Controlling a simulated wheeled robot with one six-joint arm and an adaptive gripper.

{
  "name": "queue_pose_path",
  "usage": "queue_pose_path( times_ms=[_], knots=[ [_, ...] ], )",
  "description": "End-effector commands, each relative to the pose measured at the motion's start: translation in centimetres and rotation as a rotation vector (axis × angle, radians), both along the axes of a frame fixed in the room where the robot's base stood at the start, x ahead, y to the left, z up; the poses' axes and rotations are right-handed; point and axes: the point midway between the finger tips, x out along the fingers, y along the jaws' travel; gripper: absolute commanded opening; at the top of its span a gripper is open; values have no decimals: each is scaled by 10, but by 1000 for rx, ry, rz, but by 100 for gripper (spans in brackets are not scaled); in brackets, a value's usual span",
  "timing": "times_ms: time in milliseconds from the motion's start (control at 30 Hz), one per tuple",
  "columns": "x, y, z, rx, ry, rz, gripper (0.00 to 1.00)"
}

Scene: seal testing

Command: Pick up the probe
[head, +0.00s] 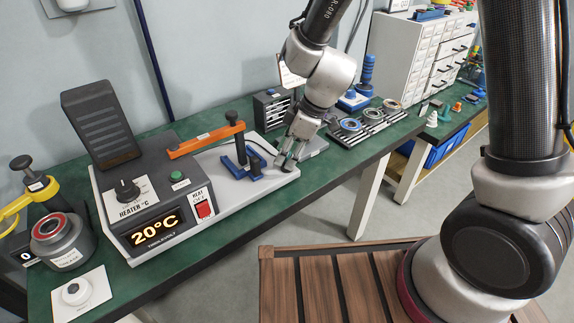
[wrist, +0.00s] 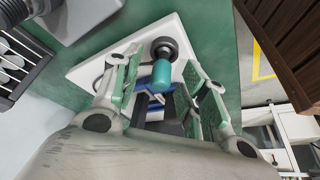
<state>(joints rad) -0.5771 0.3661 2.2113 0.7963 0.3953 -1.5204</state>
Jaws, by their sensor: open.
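A short teal cylinder with a round black end, which I take to be the probe (wrist: 161,72), shows in the wrist view between my gripper's fingers, near the fingertips. My gripper (wrist: 158,80) is open, with a pad on each side of it and gaps to both pads. In the head view, my gripper (head: 287,157) points down at the right end of the heater unit's white base plate (head: 225,188). The probe (head: 289,164) is mostly hidden by the fingers there. I cannot tell what supports it.
The heater box (head: 140,195) reads 20°C. Right of the gripper, a tray of ring seals (head: 368,125) lies on the green bench (head: 240,225). A yellow-handled device (head: 40,200) stands far left.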

Motion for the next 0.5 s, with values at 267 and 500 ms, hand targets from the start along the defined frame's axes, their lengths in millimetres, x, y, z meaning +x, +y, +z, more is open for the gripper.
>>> queue_pose_path(
  times_ms=[267, 500],
  knots=[
    [1, 2, -6, 0, 0, 0, 43],
    [0, 2, -6, 0, 0, -1, 5]
  ],
)
